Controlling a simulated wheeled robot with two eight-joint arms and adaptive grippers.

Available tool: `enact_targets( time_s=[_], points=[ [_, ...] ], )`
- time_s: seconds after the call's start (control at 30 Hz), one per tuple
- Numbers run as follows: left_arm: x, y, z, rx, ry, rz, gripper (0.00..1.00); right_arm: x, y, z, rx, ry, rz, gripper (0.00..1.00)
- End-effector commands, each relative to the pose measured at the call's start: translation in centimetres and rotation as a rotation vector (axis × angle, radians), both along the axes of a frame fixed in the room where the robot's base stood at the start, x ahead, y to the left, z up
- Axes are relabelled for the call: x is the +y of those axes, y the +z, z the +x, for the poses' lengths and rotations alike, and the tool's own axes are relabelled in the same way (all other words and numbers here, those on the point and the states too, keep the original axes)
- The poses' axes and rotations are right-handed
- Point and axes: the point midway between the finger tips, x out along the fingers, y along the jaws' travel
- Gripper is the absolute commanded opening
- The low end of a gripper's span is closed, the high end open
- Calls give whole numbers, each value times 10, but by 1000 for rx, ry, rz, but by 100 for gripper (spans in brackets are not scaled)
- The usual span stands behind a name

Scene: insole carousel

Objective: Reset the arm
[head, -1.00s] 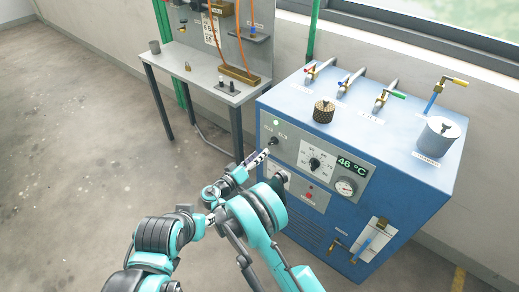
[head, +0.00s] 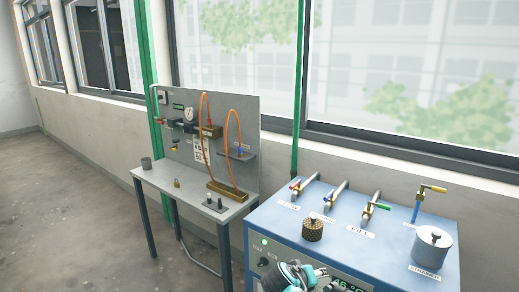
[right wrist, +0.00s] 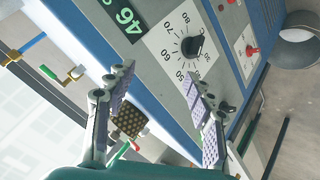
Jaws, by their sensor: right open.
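My right gripper (right wrist: 158,80) is open and empty in the right wrist view, its two padded fingers spread in front of the blue machine's grey panel. A black dial (right wrist: 193,47) with a number scale shows just beyond the fingertips, apart from them. In the head view a short part of my right arm and gripper (head: 326,277) shows at the bottom edge, in front of the panel of the blue machine (head: 385,242); the rest is cut off. The temperature display (head: 350,285) is partly hidden there. My left gripper is not in view.
On the machine's top stand a brass knurled cap (head: 313,229), a strainer pot (head: 431,247), a green-handled valve (head: 375,209) and other valves. Open floor (head: 60,220) lies at far left.

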Motion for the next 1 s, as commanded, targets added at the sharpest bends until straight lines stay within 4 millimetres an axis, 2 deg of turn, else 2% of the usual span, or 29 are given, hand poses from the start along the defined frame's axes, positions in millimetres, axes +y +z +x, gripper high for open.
enact_targets(
  time_s=[0.03, 0.2, 0.4, 0.5, 0.6, 0.7, 1.0],
  points=[
    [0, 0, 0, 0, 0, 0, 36, -13, 5, -23, 22, -3, 42, 53],
    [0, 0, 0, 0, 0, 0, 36, -33, 10, -92, 73, 13, 193, 53],
    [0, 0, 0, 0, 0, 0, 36, -37, 3, -170, 87, 34, 371, 53],
    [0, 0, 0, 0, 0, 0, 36, -34, -4, -198, 80, 43, 443, 53],
    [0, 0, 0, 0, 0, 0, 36, -30, -10, -217, 67, 50, 498, 53],
    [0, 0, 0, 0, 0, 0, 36, -27, -14, -228, 59, 56, 528, 53],
    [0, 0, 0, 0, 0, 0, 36, -25, -15, -231, 55, 58, 541, 53]
  ],
)
